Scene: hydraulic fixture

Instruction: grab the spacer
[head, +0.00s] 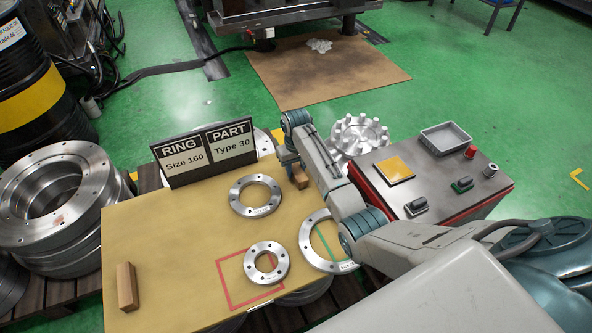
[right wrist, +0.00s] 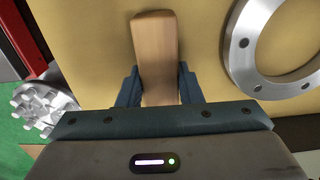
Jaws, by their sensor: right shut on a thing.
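A wooden block, the spacer (head: 300,178), stands near the far right edge of the yellow-tan board (head: 190,250). My right gripper (head: 293,165) reaches over it from the right and is shut on it. In the right wrist view the spacer (right wrist: 156,55) lies between the two blue fingers of the gripper (right wrist: 157,88), its long end pointing away from the palm. I cannot tell whether it still touches the board. A second wooden block (head: 127,287) is at the board's left front. My left gripper is not in view.
Several metal rings lie on the board: one (head: 241,204) near the spacer, a small one (head: 249,270) at the red square, a large one (head: 304,251) by the green outline. A sign (head: 204,153) stands at the back. A control box (head: 440,180) is right.

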